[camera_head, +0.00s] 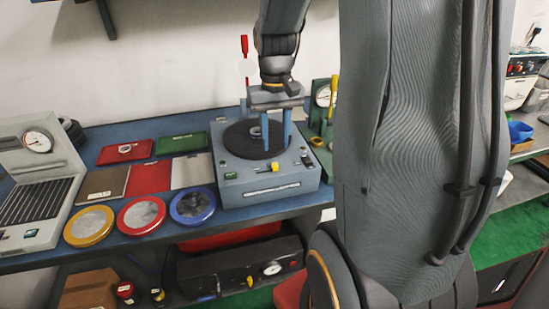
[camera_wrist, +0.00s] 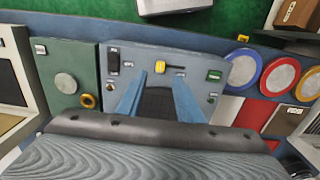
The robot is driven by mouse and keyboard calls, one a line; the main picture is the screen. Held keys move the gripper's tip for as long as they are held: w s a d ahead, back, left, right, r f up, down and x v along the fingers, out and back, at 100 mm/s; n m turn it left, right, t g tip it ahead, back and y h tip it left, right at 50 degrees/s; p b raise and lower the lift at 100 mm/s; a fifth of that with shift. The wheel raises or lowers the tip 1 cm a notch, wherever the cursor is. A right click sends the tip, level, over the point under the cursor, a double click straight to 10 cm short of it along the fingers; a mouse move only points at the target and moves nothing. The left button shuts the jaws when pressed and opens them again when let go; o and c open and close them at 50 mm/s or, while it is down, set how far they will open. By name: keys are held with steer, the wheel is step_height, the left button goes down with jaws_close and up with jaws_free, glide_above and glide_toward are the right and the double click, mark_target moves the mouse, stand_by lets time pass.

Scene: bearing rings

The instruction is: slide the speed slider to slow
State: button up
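The speed slider's yellow knob (camera_head: 275,167) sits on the front face of the blue-grey turntable machine (camera_head: 240,190). It is at the right end of its short dark slot in the head view. In the wrist view the knob (camera_wrist: 160,67) is at the slot's left end. The labels are too small to read. My gripper (camera_head: 276,148) points down over the black round plate (camera_head: 240,142), behind the slider. Its two blue fingers are apart with nothing between them; they show in the wrist view (camera_wrist: 158,92) too. They do not touch the knob.
A green button (camera_head: 230,175) and a dark switch (camera_head: 306,161) flank the slider. Red, blue and yellow round dishes (camera_head: 89,226) lie to the left. A green gauge stand (camera_head: 320,115) stands close on the right. The space in front of the machine is clear.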

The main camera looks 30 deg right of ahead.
mark_target(275, 164)
steer(key=shift+f+p, duration=0.55)
steer(key=shift+f, duration=3.05)
steer(key=shift+c, duration=0.2)
jaws_close()
